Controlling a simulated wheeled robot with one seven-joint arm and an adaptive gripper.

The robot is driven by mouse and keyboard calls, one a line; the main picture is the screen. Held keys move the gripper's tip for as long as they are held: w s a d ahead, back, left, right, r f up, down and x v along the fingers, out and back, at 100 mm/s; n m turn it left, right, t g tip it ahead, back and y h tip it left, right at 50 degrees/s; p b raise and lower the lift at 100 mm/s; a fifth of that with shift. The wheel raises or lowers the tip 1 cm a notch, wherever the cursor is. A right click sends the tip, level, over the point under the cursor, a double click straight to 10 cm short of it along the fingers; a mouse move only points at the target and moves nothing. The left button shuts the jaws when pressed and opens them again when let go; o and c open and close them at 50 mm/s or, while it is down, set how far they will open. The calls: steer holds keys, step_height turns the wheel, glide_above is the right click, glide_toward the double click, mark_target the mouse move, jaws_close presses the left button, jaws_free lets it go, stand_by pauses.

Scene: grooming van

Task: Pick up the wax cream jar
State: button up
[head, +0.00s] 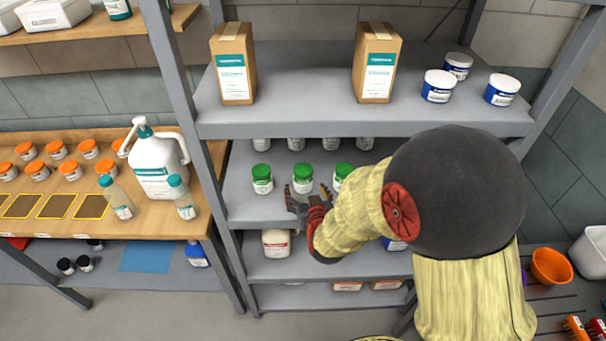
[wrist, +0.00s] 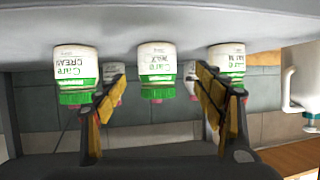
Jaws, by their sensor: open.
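Three white jars with green lids stand in a row on the middle shelf: a left jar (head: 262,181), a middle jar (head: 303,180) and a right jar (head: 342,175). The wrist view is upside down. There the middle jar (wrist: 157,66) has a label that seems to read "Care WAX". The jar at picture left (wrist: 76,66) seems to read "CREAM"; the one at picture right (wrist: 227,60) is partly hidden by a finger. My gripper (head: 307,202) is open and empty in front of the middle jar, which shows between its fingers in the wrist view.
More jars (head: 296,144) stand behind on the same shelf. The upper shelf (head: 300,115) holds two brown boxes and several blue-labelled tubs. A white bottle (head: 277,243) stands on the shelf below. A rack post (head: 185,110) rises at left, beside a bench with bottles.

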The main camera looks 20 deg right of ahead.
mark_target(303, 181)
steer(key=shift+b+x, duration=0.95)
steer(key=shift+x, duration=3)
steer(key=shift+d, duration=0.15)
steer(key=shift+c, duration=0.8)
steer(key=c, duration=1.3)
